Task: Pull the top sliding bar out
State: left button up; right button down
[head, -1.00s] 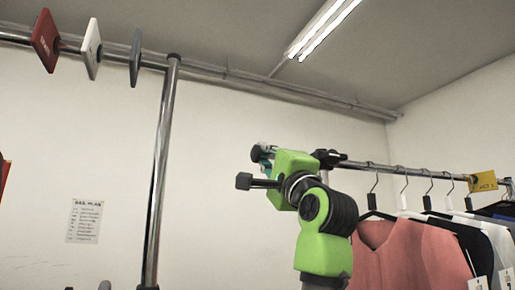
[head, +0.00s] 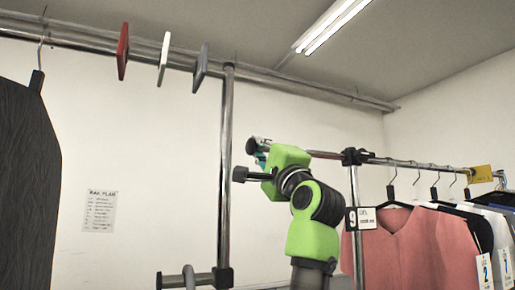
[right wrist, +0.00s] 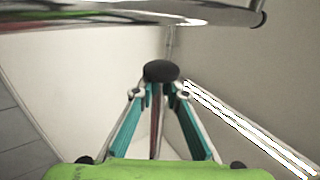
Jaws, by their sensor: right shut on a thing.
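The top sliding bar (head: 326,154) runs from the black clamp joint (head: 355,157) on the right rack leftward to my right gripper. A reddish-brown length of it shows between the gripper and the joint. My right gripper (head: 262,152) is shut on the bar near its dark end cap (head: 252,146). In the right wrist view the teal fingers (right wrist: 158,95) close around the bar just behind the round dark cap (right wrist: 161,71). My left gripper is out of view.
A chrome upright (head: 227,165) stands just left of my right gripper. An overhead rail carries red, white and grey plates (head: 200,68). A dark garment (head: 25,180) hangs at far left. Several clothes, including a pink one (head: 410,245), hang at right.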

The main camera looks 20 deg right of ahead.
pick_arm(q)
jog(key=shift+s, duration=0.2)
pick_arm(e)
jog(key=shift+a, duration=0.1)
jog(key=c, duration=2)
grip_release()
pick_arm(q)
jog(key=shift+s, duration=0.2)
pick_arm(e)
jog(key=shift+a, duration=0.1)
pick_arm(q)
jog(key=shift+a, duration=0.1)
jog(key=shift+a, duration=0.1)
pick_arm(e)
jog(key=v, duration=1.2)
